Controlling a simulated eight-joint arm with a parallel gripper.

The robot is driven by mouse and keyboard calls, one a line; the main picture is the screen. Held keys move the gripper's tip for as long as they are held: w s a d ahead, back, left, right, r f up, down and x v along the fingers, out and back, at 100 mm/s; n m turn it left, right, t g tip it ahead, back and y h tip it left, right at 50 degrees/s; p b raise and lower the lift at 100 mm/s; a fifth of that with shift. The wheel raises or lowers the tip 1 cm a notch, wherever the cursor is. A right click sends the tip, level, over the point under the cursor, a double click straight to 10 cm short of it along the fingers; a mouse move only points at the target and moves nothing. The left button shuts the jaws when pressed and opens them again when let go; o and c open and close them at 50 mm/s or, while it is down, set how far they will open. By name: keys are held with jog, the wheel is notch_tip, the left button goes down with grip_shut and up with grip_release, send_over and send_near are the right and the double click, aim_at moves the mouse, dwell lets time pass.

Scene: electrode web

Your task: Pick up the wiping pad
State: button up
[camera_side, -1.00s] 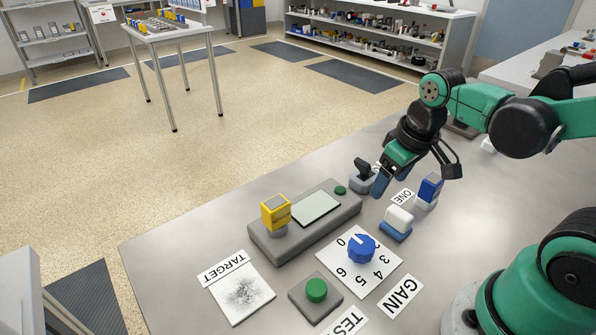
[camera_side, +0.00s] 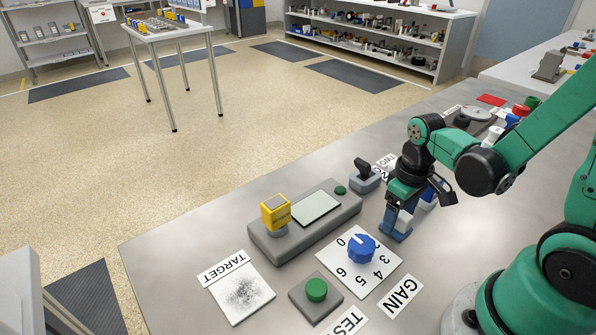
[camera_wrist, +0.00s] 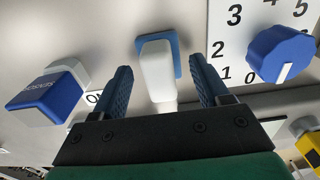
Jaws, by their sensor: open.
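The wiping pad, a white block on a blue base, lies on the steel table and is partly hidden by my gripper in the side view (camera_side: 404,219). In the wrist view, the pad (camera_wrist: 157,70) shows between my two blue fingers, with a gap on each side. My gripper (camera_side: 397,222) points down at the pad. In the wrist view my gripper (camera_wrist: 160,66) is open, with nothing held.
A blue dial (camera_side: 361,248) on a numbered white plate stands close to the pad. A blue and white block (camera_wrist: 45,95) labelled SENSOR is on the other side. A grey console (camera_side: 300,232) with a yellow block, and a green button (camera_side: 316,289), stand nearby.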

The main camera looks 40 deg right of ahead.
aim_at(401, 212)
jog(key=shift+f, duration=0.15)
grip_shut()
jog(key=shift+r, duration=0.2)
dwell(0.3)
notch_tip(401, 212, up, 20)
jog(key=shift+f, duration=0.15)
dwell(0.5)
